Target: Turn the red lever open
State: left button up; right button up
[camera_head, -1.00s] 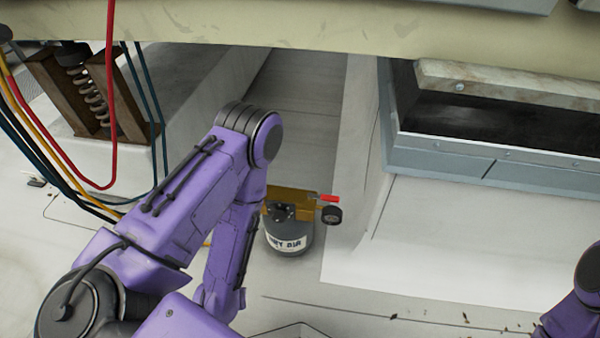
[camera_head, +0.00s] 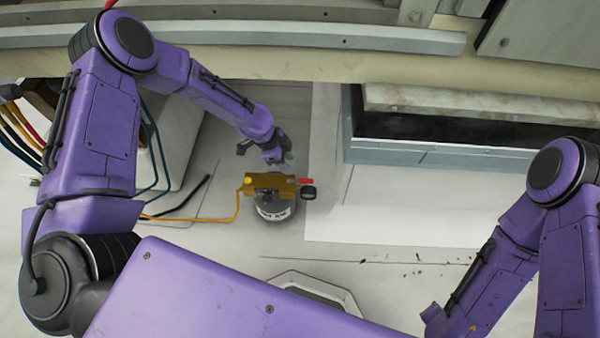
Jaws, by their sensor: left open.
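The red lever (camera_head: 306,180) shows as a small red tip at the right end of a brass-coloured valve block (camera_head: 268,184), pointing right. The block sits on top of a dark grey cylinder (camera_head: 276,212) with a white label, standing on the floor. A black round knob or gauge (camera_head: 308,192) is just below the red tip. My left gripper (camera_head: 272,157) is open, just behind and above the block, apart from the red lever. Its fingers are small here and seem empty. My right arm is at the right; its gripper does not show.
A yellow hose (camera_head: 238,208) runs left from the block. Cables hang at the left. A blue-grey box (camera_head: 400,152) with an open dark slot stands at the right. A cream beam (camera_head: 300,66) crosses above. Light floor lies open right of the cylinder.

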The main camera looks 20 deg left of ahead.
aim_at(302, 180)
pick_arm(q)
jog(key=b+x, duration=0.2)
jog(key=x, duration=0.8)
jog(key=shift+f, duration=0.15)
grip_shut()
